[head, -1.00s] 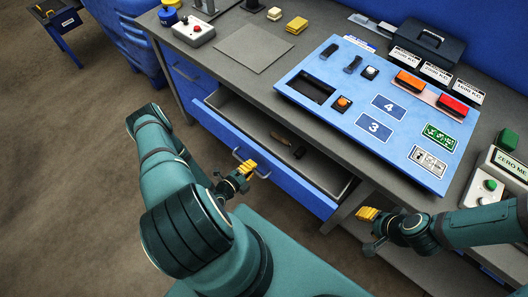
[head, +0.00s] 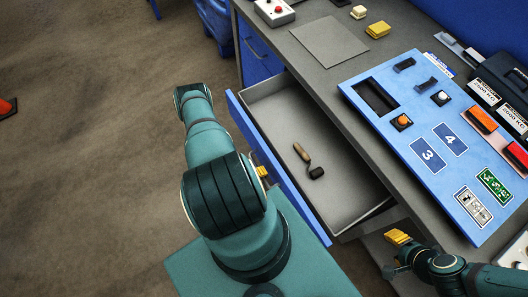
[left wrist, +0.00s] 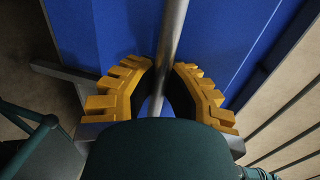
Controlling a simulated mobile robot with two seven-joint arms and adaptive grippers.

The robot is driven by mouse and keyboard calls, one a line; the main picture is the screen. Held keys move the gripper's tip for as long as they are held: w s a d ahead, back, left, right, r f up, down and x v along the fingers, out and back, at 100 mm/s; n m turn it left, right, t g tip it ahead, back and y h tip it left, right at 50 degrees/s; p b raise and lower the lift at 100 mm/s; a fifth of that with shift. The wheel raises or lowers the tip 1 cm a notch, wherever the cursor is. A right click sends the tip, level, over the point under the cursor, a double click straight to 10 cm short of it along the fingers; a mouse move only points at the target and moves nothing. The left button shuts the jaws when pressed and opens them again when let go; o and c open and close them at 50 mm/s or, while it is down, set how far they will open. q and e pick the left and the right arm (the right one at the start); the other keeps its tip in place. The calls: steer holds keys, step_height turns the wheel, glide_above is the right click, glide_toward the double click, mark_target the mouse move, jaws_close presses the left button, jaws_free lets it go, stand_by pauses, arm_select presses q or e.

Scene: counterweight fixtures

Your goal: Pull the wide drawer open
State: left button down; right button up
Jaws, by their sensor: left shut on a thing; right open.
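The wide drawer (head: 242,118) has a blue front and stands well open, its grey inside showing in the head view. A tool with a wooden handle and dark end (head: 303,152) lies in it. In the left wrist view, my left gripper (left wrist: 162,70) has its yellow fingers shut around the drawer's metal bar handle (left wrist: 173,25), against the blue front. In the head view my left arm hides the handle and most of that gripper; only a yellow bit (head: 262,171) shows. My right gripper (head: 397,238) is open and empty, near the counter's front edge at the drawer's right end.
The grey counter (head: 300,68) above carries a blue panel (head: 420,130) with switches, a grey mat (head: 328,42), yellow blocks (head: 377,29) and a red-button box (head: 274,11). Another blue drawer (head: 258,52) is shut at the left. Open floor (head: 90,170) lies to the left.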

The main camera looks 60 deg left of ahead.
arm_select(q)
steer(key=c, duration=1)
jaws_free()
steer(key=v, duration=1.2)
steer(key=shift+a, duration=0.1)
